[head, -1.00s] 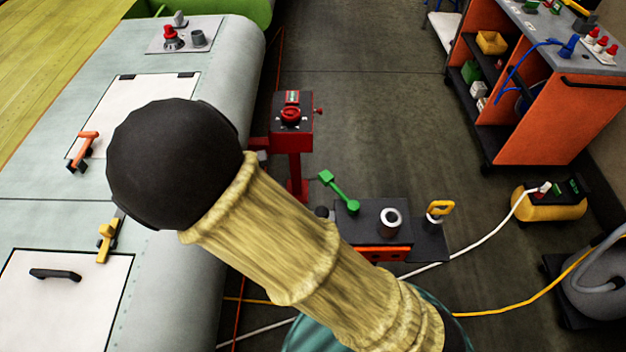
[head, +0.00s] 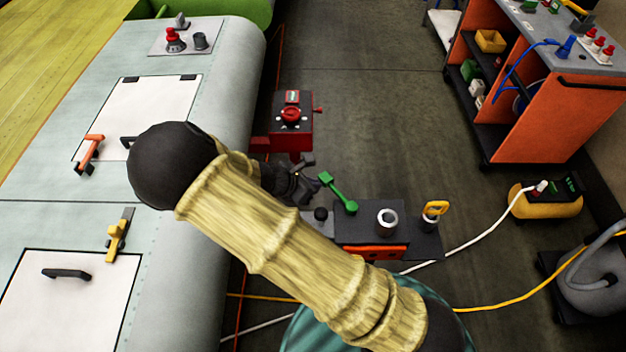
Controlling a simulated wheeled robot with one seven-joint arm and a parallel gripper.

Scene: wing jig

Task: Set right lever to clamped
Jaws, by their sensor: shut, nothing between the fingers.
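A green lever (head: 338,193) stands on the dark fixture box (head: 370,222) with an orange front, its arm tilted up to the left from a round pivot. No label shows which is the right lever, and no clamp mark is readable. My gripper (head: 312,187) is a dark shape just left of the green lever's free end, close to it; contact cannot be told. It is shut and empty. My sleeved forearm hides part of the area below and left of it.
The red stand (head: 290,125) with a red knob is just behind my gripper. The wing panel (head: 185,225) with an orange latch (head: 89,153) and a yellow latch (head: 119,235) lies left.

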